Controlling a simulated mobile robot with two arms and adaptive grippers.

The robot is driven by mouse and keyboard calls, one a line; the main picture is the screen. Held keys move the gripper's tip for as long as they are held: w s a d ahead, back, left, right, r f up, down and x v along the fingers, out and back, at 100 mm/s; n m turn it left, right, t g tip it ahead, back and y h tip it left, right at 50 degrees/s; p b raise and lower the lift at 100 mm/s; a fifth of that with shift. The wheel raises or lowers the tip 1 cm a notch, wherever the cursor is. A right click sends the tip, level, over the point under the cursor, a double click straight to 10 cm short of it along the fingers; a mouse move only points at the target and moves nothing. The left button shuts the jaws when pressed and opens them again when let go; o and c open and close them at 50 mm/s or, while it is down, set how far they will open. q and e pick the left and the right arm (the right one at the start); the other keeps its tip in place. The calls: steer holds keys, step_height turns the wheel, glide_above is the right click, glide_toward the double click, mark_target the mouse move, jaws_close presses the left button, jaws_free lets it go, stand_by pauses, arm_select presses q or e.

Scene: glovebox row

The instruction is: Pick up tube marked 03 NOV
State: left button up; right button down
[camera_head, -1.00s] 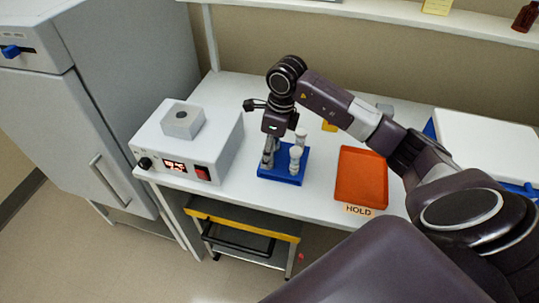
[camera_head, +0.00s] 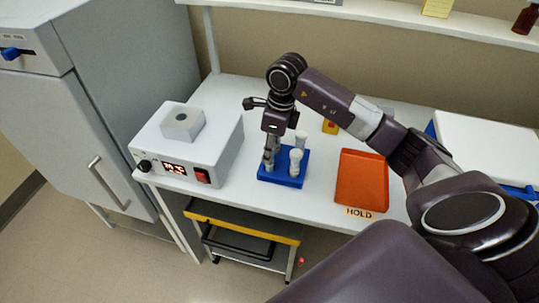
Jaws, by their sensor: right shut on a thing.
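Several white-capped tubes stand in a blue rack (camera_head: 287,181) on the white bench. Two tubes show clearly: a front one (camera_head: 295,160) and one behind it (camera_head: 301,139). Their markings are too small to read, so I cannot tell which is 03 NOV. My right gripper (camera_head: 269,158) points down over the left side of the rack and is shut on a tube there. The fingers hide most of that tube, and I cannot tell whether it is clear of the rack. My left gripper is not in view.
A white heater block unit (camera_head: 187,150) with a red display stands left of the rack. An orange tray (camera_head: 361,181) marked HOLD lies to the right. A fridge (camera_head: 85,130) stands far left. Bare bench lies between rack and tray.

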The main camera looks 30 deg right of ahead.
step_height(320, 180, up, 10)
steer(key=shift+w+f+b, duration=0.1)
steer(key=shift+f+b, duration=0.05)
steer(key=shift+b, duration=1.05)
step_height(320, 180, up, 9)
steer(key=shift+p, duration=0.3)
